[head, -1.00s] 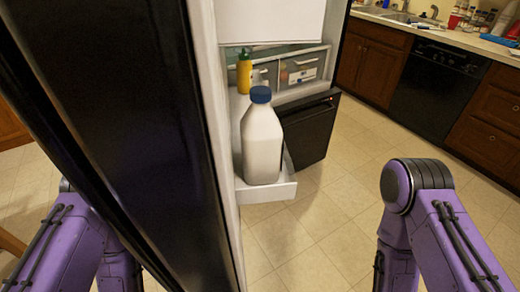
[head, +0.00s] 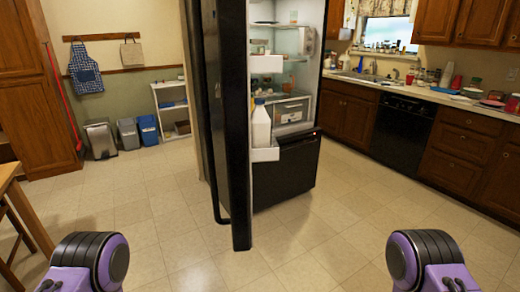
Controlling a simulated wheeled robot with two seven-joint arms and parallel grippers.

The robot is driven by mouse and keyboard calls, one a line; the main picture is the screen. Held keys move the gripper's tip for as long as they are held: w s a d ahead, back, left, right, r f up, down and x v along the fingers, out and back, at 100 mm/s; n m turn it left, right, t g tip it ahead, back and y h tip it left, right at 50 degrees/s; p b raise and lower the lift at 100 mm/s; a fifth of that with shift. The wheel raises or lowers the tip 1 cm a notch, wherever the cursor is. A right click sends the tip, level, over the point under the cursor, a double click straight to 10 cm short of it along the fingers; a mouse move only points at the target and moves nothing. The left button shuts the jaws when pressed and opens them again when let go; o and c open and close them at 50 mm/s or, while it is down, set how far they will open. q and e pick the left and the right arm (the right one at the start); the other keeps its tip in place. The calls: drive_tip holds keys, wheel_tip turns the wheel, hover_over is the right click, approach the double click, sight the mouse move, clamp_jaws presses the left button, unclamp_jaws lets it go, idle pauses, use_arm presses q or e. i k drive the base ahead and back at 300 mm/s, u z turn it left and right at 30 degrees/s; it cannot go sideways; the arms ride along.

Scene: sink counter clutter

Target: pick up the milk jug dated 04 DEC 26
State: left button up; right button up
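A white milk jug (head: 261,125) with a blue cap stands upright in the lower door shelf (head: 266,154) of the open black fridge (head: 291,177). No date can be read on the jug from here. My two purple arms show only as rounded links at the bottom left and bottom right. Both of my grippers are out of the picture. Nothing of mine touches the jug.
The fridge door (head: 231,120) stands open toward me, left of the jug. A counter (head: 440,97) with a sink and clutter runs along the right. A wooden table (head: 22,200) stands at left. The tiled floor (head: 200,240) ahead is clear.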

sight(261, 122)
drive_tip(key=z, duration=1.7)
drive_tip(key=i, duration=3.35)
drive_tip(key=u, duration=3.3)
